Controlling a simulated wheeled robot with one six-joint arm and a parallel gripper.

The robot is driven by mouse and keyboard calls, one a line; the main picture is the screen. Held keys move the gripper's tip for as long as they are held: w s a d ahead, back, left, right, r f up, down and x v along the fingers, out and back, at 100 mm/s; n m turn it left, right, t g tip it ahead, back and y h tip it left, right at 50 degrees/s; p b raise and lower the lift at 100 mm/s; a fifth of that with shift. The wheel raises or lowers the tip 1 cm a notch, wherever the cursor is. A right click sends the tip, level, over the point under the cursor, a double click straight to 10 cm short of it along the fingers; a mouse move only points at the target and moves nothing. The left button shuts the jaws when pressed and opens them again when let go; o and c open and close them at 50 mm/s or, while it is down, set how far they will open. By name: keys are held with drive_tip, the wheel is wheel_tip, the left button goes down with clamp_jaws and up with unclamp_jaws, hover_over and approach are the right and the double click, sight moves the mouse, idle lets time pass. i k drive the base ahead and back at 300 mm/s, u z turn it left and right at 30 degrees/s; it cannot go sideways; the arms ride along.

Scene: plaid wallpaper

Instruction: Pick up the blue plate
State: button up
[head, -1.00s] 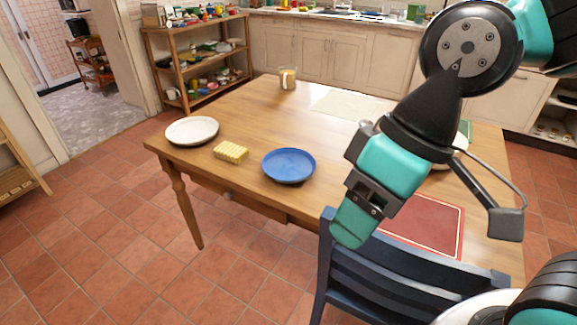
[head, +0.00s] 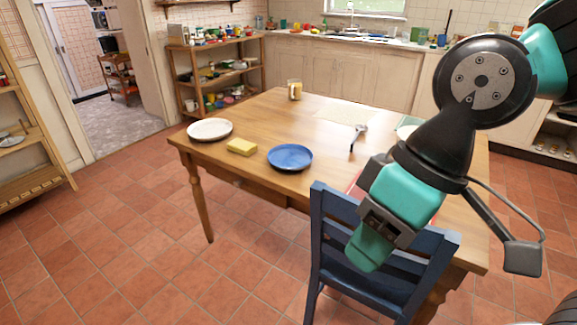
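The blue plate (head: 290,157) lies flat on the near edge side of the wooden table (head: 300,118), right of a yellow sponge (head: 241,147). The plate is fully in view and nothing lies on it. My gripper (head: 368,252) hangs in front of the table at the right, over the blue chair in the picture. It is to the right of and below the plate in the view, clearly apart from it. Its fingers are seen from behind and the side, so their opening is hidden.
A blue chair (head: 330,235) stands at the table's near side, right of the plate. A white plate (head: 210,129), a jar (head: 295,89) and a utensil (head: 358,136) are on the table. The tiled floor (head: 130,260) at the left is clear.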

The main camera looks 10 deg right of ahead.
sight(286, 157)
drive_tip(key=u, duration=0.6)
drive_tip(key=i, duration=1.25)
drive_tip(key=u, duration=0.35)
